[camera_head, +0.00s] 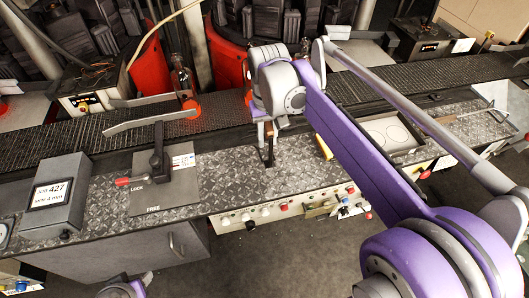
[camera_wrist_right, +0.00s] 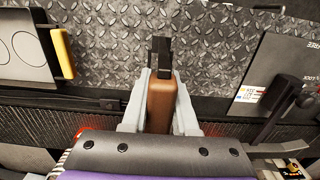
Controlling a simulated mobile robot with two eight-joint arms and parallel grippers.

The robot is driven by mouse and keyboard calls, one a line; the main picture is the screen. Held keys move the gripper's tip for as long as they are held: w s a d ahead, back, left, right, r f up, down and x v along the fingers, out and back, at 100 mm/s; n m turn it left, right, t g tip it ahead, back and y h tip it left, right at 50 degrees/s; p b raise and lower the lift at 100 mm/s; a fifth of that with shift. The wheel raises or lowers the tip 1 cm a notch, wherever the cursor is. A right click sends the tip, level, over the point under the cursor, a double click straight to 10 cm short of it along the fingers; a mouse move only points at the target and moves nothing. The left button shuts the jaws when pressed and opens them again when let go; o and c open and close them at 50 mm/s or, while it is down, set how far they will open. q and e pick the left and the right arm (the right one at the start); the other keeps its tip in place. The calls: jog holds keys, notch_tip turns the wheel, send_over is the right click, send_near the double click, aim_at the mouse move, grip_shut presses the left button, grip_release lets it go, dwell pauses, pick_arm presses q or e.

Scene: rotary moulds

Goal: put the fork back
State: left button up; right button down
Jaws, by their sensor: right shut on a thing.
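The fork (camera_wrist_right: 161,100) has a brown wooden handle and a black metal end. In the right wrist view my right gripper (camera_wrist_right: 160,88) is shut on the handle, one grey finger on each side. The black end points away from the gripper, over the diamond-plate bench top. In the head view the fork (camera_head: 267,151) shows small below my right gripper (camera_head: 267,122), near the middle of the bench; my wrist hides part of it. I cannot tell whether its tip touches the plate.
A shallow tray (camera_head: 421,141) with two outlined circles and a yellow bar (camera_head: 324,147) lie right of the fork. Left are the LOCK/FREE lever plate (camera_head: 165,193) and job-number box (camera_head: 55,196).

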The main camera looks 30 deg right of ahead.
aim_at(267, 124)
jog(key=shift+f, duration=3)
jog(key=shift+f, duration=0.15)
jog(key=c, duration=0.7)
grip_release()
jog(key=shift+r, duration=0.3)
notch_tip(267, 124, up, 12)
jog(key=shift+f+p, duration=0.1)
jog(key=shift+p, duration=0.2)
